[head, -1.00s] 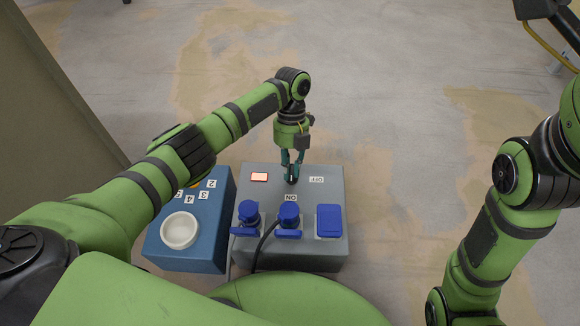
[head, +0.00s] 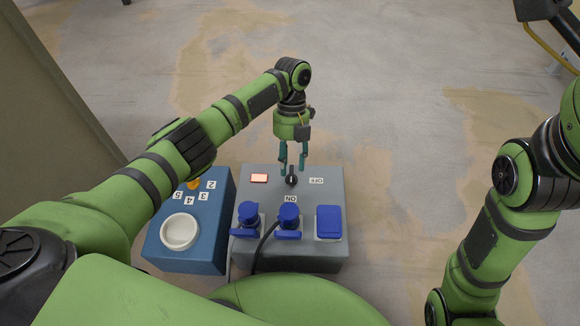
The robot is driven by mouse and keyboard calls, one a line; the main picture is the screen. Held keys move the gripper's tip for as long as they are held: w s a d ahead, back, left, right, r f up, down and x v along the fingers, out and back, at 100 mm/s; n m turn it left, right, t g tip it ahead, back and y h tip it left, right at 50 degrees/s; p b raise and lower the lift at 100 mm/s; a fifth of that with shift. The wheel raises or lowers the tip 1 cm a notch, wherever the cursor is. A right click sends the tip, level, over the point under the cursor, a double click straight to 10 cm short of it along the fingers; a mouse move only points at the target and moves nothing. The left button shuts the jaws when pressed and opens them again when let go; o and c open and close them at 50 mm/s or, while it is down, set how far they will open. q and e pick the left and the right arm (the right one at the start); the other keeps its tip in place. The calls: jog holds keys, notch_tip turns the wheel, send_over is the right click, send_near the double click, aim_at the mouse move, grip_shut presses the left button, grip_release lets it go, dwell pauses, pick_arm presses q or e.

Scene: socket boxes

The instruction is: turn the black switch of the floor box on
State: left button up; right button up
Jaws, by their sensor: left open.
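The grey floor box (head: 335,255) stands on the floor at the centre of the head view. Its black switch (head: 291,181) is a small round knob on the top, between the OFF label (head: 316,181) to its right and the ON label (head: 290,198) in front of it. Which label it points to is too small to tell. An indicator (head: 259,178) on the box glows orange. My left gripper (head: 293,168) is open, fingers pointing down, just behind and above the switch, seemingly apart from it. My right gripper is out of view; only its arm shows.
Two blue plugs, left (head: 246,218) and right (head: 288,214), and a blue socket cover (head: 329,221) line the box's near side. A black cable (head: 262,245) runs from the right plug. A blue box (head: 205,240) with a white round socket (head: 179,231) stands left.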

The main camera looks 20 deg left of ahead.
pick_arm(q)
jog(key=d+v, duration=0.1)
jog(key=v, duration=0.8)
jog(key=shift+a+r, duration=0.3)
jog(key=shift+a, duration=0.2)
